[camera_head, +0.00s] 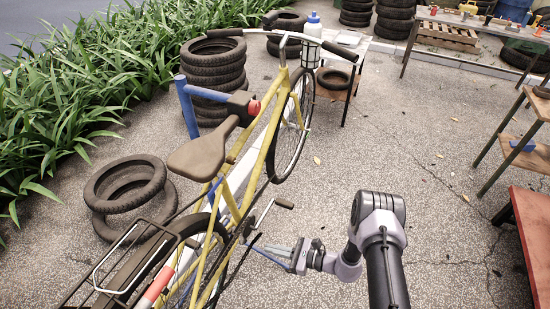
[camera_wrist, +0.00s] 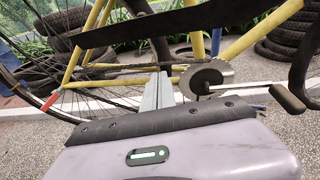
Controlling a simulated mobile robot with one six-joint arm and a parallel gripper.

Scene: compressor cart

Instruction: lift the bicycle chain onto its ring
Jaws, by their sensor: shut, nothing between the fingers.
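The yellow bicycle (camera_head: 262,157) stands upright, held at a blue post. A round grey disc at the crank, seemingly the chain ring (camera_wrist: 207,77), shows just right of my fingertips in the wrist view. A thin dark line running left from the disc (camera_wrist: 125,69) may be the chain, but links cannot be made out, nor whether it sits on the ring. My gripper (camera_head: 262,247) reaches in from the right, beside the crank area. Its fingers (camera_wrist: 159,80) are together with nothing between them. I cannot tell whether the tips touch the bicycle.
A pedal (camera_head: 284,203) sticks out above my gripper, and shows at right in the wrist view (camera_wrist: 287,97). A dark strip (camera_wrist: 160,27) crosses the upper wrist view. Stacked tyres (camera_head: 213,70) stand behind the bicycle. The pavement on the right is mostly clear; a red bench (camera_head: 533,235) stands far right.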

